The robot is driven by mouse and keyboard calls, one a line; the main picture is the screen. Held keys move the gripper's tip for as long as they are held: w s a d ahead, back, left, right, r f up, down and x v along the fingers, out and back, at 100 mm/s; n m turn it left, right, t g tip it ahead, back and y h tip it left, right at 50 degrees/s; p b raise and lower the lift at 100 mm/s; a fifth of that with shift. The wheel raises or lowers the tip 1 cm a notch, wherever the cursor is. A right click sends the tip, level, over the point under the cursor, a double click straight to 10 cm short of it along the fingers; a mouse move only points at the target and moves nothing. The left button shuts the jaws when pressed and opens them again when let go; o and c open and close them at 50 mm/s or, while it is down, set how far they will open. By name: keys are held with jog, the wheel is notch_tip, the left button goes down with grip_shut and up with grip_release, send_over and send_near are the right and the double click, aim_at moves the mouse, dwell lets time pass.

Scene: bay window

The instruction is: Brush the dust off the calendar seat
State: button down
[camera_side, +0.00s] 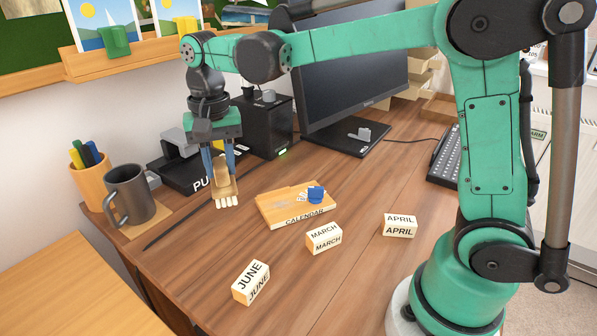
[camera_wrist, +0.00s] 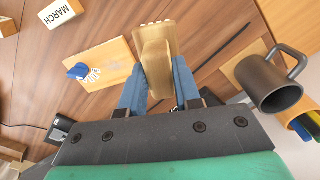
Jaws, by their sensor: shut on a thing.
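My gripper (camera_side: 222,168) is shut on a small wooden brush (camera_side: 220,182) with pale bristles. The brush hangs bristles down, above the desk and left of the calendar seat (camera_side: 270,211). The brush also shows between my blue fingers in the wrist view (camera_wrist: 158,55). The calendar seat is a light wooden block marked CALENDAR, with a blue item (camera_side: 316,194) and small white pieces on its top. I cannot make out dust on it. Month blocks lie apart from the seat: MARCH (camera_side: 324,238), APRIL (camera_side: 399,226) and JUNE (camera_side: 251,283).
A grey mug (camera_side: 130,195) and a pen cup (camera_side: 90,183) stand at the left. A black box (camera_side: 264,125), a dark tray (camera_side: 183,175), a monitor (camera_side: 350,85) and a keyboard (camera_side: 445,160) stand behind. A thin dark rod lies near the mug. The front desk is mostly clear.

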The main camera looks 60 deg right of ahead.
jog(key=s+d+r+n, duration=0.3)
jog(key=d+n, duration=0.1)
jog(key=n, duration=0.3)
jog(key=shift+w+d+f+n, duration=0.35)
jog(key=shift+d+f+n, duration=0.7)
jog(key=shift+f+n, duration=0.75)
jog(key=shift+w+d+f+n, duration=0.35)
jog(key=shift+d+f+n, duration=0.65)
jog(key=shift+f+n, duration=0.75)
jog(key=shift+w+d+f+n, duration=0.35)
jog(key=shift+d+f+n, duration=0.85)
jog(key=shift+n, duration=0.95)
jog(key=shift+a+f, duration=0.15)
jog(key=shift+f, duration=1.2)
jog(key=shift+s+d, duration=0.45)
jog(key=shift+d, duration=0.4)
jog(key=shift+s+d, duration=0.45)
jog(key=shift+d, duration=0.35)
